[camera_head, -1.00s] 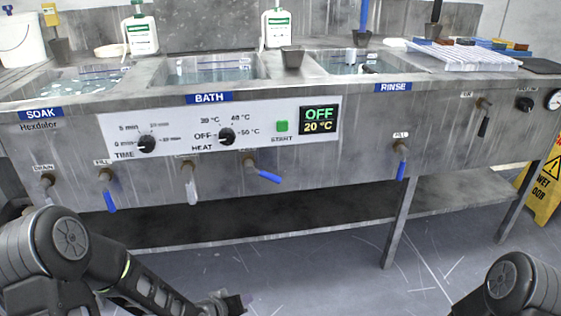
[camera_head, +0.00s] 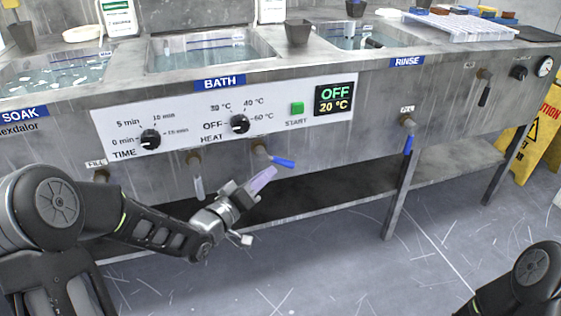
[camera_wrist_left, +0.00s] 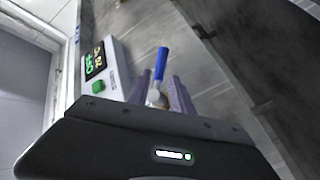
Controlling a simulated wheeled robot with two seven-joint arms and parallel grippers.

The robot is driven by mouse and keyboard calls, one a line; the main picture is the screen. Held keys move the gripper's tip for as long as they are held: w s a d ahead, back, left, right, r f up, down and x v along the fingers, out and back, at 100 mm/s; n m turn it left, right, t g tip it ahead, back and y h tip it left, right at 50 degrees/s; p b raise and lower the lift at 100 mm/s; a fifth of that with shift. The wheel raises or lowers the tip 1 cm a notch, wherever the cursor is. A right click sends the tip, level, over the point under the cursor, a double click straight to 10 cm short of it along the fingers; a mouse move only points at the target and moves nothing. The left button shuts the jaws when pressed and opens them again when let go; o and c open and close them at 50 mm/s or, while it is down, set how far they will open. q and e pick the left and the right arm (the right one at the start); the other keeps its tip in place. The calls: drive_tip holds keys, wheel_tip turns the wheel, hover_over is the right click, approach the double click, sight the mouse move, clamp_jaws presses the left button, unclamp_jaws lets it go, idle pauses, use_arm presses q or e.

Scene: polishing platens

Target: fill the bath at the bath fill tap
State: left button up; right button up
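The bath fill tap (camera_head: 283,162) is a brass tap with a blue lever, below the heat dial on the bath's front panel. Its lever points right and slightly down. The bath (camera_head: 205,70) above it holds clear bluish water. My left gripper (camera_head: 262,180) is just below and in front of the tap. In the left wrist view, its two purple fingers (camera_wrist_left: 160,92) are apart, with the tap's brass body (camera_wrist_left: 156,97) and blue lever (camera_wrist_left: 161,64) seen between them. Whether the fingers touch the tap cannot be told. My right gripper is out of view.
A tap with a pale lever (camera_head: 197,178) hangs left of the left gripper. The rinse tap (camera_head: 408,140) has its blue lever down. The display (camera_head: 335,98) reads OFF, 20 °C. A lower shelf (camera_head: 330,195) runs beneath, and a yellow wet-floor sign (camera_head: 540,140) stands right.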

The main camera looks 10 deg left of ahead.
sight(280, 162)
use_arm(q)
drive_tip(key=shift+w, duration=0.1)
drive_tip(key=b+x, duration=0.2)
drive_tip(key=x, duration=0.4)
drive_tip(key=shift+w+f, duration=0.1)
drive_tip(key=shift+w, duration=0.1)
drive_tip(key=shift+w+d, duration=0.25)
drive_tip(key=shift+w, duration=0.35)
clamp_jaws()
idle(0.8)
